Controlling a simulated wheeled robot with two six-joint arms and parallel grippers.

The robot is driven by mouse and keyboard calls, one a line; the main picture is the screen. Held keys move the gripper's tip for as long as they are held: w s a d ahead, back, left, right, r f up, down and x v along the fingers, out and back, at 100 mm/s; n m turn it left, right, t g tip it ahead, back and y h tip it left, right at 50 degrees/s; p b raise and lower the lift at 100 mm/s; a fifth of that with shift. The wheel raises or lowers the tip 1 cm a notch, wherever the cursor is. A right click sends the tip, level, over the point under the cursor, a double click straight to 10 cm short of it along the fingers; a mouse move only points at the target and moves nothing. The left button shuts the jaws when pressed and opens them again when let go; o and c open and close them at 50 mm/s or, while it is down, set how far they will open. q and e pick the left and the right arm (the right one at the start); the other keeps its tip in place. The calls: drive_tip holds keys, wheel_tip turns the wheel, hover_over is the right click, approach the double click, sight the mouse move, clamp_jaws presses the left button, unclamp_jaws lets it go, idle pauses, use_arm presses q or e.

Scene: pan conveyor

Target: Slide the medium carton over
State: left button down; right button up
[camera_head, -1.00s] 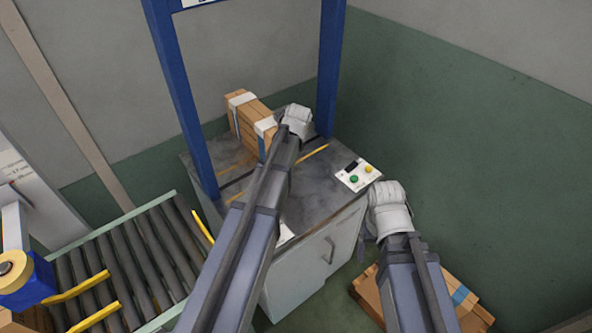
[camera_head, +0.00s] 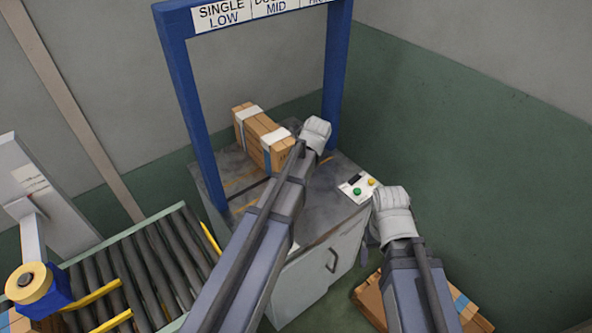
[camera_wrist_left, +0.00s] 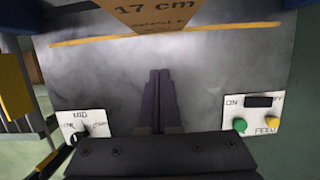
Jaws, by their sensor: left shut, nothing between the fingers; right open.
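My left gripper (camera_wrist_left: 159,78) is shut and empty. It lies over the worktop and points at the carton, with worktop showing between them. My left arm hides its fingers in the head view. My right gripper (camera_head: 370,248) is open and empty, by the cabinet's right front corner.
The blue frame (camera_head: 201,140) carries a sign reading "SINGLE LOW" and "MID". A button panel (camera_head: 358,187) sits at the worktop's right edge. A roller conveyor (camera_head: 150,260) is at the left. Another carton (camera_head: 368,297) lies low at the right, partly behind my right arm.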

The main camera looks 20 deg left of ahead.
use_arm(q)
drive_tip(key=shift+p+v, duration=2)
drive_tip(key=shift+v, duration=0.7)
use_arm(e)
drive_tip(key=shift+r, duration=2.6)
use_arm(q)
drive_tip(key=shift+s, duration=0.1)
drive_tip(key=s+d+n+g, duration=0.1)
drive_tip(key=s+d+n, duration=0.6)
drive_tip(key=s+n, duration=0.3)
drive_tip(key=s+d+n+g+h, duration=0.1)
drive_tip(key=s+d+n, duration=0.6)
drive_tip(key=s+n, duration=0.3)
drive_tip(key=shift+d+f+n, duration=0.25)
drive_tip(key=shift+f+n, duration=0.15)
drive_tip(key=shift+s+h, duration=0.1)
drive_tip(key=shift+h, duration=0.2)
